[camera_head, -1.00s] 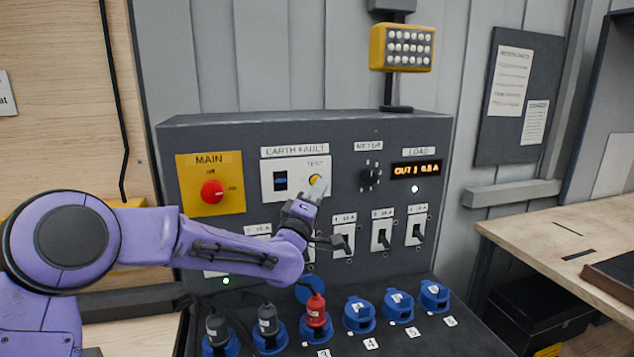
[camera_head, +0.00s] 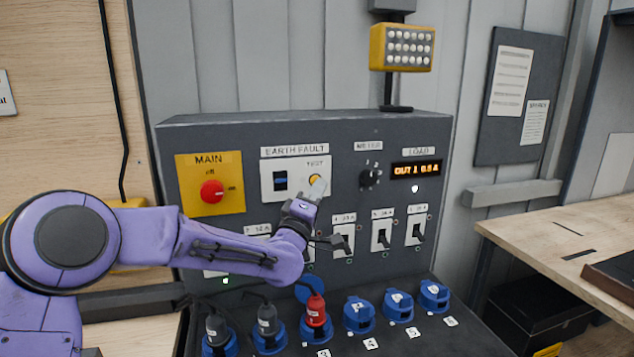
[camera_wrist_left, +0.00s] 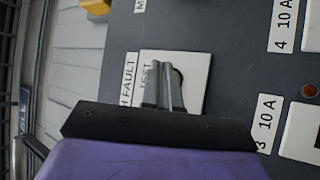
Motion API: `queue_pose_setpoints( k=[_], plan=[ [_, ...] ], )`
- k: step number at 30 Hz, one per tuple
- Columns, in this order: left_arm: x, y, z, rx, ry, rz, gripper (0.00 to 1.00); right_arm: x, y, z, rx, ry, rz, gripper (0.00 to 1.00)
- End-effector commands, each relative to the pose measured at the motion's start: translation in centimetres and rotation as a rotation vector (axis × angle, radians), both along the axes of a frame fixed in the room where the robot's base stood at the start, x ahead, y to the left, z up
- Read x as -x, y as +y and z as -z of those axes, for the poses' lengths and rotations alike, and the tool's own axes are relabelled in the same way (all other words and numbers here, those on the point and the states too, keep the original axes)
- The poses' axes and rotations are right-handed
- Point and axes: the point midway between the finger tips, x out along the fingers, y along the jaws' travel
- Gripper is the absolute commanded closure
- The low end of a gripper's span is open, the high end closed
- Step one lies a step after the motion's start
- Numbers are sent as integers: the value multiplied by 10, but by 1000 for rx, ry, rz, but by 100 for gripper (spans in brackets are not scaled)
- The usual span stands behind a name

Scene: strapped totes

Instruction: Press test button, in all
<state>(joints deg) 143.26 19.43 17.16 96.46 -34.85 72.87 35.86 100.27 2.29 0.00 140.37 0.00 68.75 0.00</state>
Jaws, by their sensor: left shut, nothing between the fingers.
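The test button (camera_head: 315,180) is a yellow round button on the white earth fault plate (camera_head: 270,188), under the label TEST. My left gripper (camera_head: 318,188) is shut and empty, its fingertips at the lower right edge of the button. I cannot tell whether they touch it. In the left wrist view the closed fingers (camera_wrist_left: 163,84) point at the white plate (camera_wrist_left: 196,68) and hide the button. A dark switch (camera_head: 280,180) sits left of the button on the same plate. My right gripper is not in view.
The grey panel also carries a red main knob (camera_head: 212,191), a meter dial (camera_head: 370,177), a lit load display (camera_head: 416,170) and several breaker switches (camera_head: 381,238). Blue sockets (camera_head: 358,314), some with plugs, stand below. A wooden table (camera_head: 560,240) is at right.

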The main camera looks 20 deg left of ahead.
Motion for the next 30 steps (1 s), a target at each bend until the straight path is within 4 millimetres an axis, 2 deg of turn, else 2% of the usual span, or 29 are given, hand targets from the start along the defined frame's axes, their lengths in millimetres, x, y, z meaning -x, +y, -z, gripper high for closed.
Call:
queue_pose_setpoints(
  k=[30],
  plan=[
    [-10, 7, 0, 0, 0, 0, 100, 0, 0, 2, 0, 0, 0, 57]
  ],
)
